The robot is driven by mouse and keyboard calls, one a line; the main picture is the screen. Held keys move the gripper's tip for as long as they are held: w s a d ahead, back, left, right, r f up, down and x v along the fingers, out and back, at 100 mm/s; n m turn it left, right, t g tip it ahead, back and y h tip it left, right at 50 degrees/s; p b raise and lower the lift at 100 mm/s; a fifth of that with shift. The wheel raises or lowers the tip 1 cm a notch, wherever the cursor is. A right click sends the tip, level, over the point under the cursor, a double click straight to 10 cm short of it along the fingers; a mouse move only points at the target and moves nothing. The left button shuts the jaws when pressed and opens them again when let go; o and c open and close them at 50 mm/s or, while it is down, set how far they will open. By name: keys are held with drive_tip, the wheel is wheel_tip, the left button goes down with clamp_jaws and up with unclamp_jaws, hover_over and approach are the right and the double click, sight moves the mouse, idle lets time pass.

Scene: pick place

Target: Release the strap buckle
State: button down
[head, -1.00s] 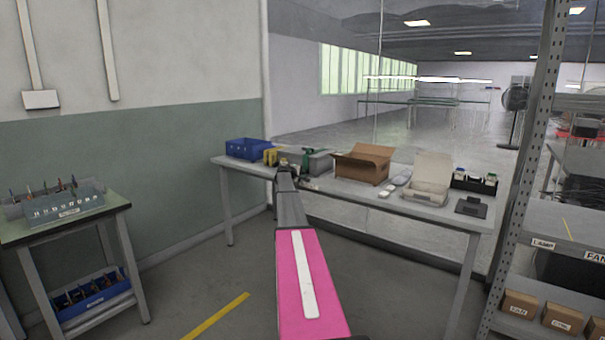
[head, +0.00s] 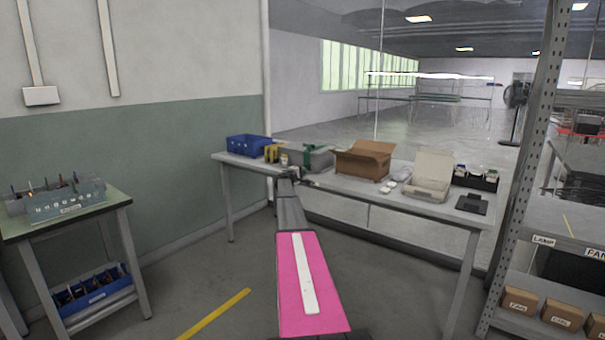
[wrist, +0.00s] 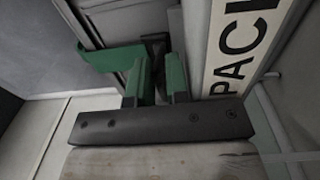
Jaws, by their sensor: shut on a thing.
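A grey case (head: 322,157) with a green strap (head: 308,153) around it sits on the workbench. In the wrist view the green strap (wrist: 112,58) crosses the grey case (wrist: 118,20). A dark part that looks like the buckle (wrist: 155,44) shows beyond the fingertips. My gripper (wrist: 157,72) has green fingers that are shut on this dark part, though the contact is partly hidden. In the head view my gripper (head: 291,174) is small, at the near side of the case, and my arm hides part of the bench.
On the workbench (head: 420,207), a blue bin (head: 248,146) and a yellow item (head: 271,153) stand left of the case. An open cardboard box (head: 362,161), a pale open box (head: 427,176) and a black tray (head: 474,181) stand right. A white strip reading PACK (wrist: 235,45) lies close to my gripper.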

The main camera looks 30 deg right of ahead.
drive_tip(key=c, duration=1.4)
unclamp_jaws()
drive_tip(key=shift+f, duration=0.1)
